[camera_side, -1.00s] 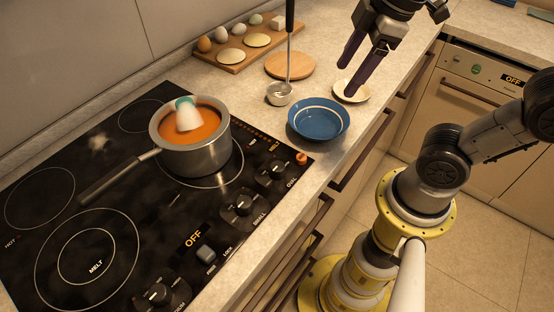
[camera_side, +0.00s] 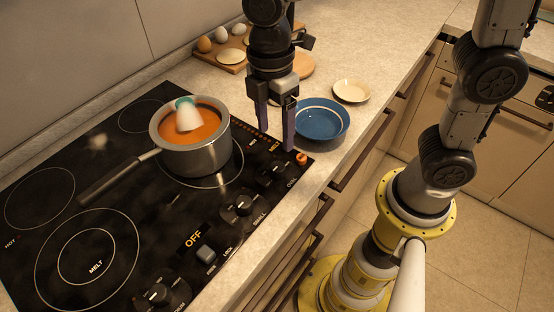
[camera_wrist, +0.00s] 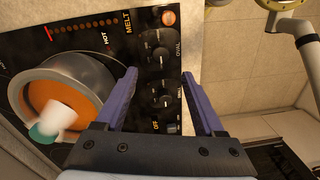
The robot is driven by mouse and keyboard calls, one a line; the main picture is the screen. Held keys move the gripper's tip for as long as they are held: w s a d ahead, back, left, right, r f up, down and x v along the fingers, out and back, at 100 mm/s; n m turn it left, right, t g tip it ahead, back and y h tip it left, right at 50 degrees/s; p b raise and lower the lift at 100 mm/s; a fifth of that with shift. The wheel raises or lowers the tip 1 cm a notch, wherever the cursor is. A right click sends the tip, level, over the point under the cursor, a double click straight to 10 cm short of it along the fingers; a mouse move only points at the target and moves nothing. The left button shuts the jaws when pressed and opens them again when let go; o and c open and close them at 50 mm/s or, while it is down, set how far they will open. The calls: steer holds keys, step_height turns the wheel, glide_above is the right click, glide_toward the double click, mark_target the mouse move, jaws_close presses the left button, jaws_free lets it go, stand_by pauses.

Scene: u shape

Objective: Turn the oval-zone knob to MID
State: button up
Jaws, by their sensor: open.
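The oval-zone knob (camera_side: 271,173) is the black knob beside the OVAL label, at the hob's right end. It also shows in the wrist view (camera_wrist: 160,54), with its pointer small and its setting hard to read. My gripper (camera_side: 275,138) is open and empty, pointing down above the hob's far right end, near this knob. In the wrist view my gripper's fingers (camera_wrist: 159,74) spread on either side of the knob column, with the oval knob just beyond the tips and the grill knob (camera_wrist: 165,99) between the fingers. Neither knob appears touched.
A pot (camera_side: 187,160) of orange soup with a white and teal item stands left of the knobs, its handle pointing left. A blue bowl (camera_side: 321,133), cream saucer (camera_side: 352,91) and egg board (camera_side: 214,58) sit on the counter. An orange button (camera_side: 301,158) is by the fingers.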

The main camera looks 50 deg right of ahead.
mark_target(277, 166)
steer(key=f, duration=0.9)
steer(key=shift+s+f, duration=0.15)
steer(key=shift+s, duration=0.15)
jaws_close()
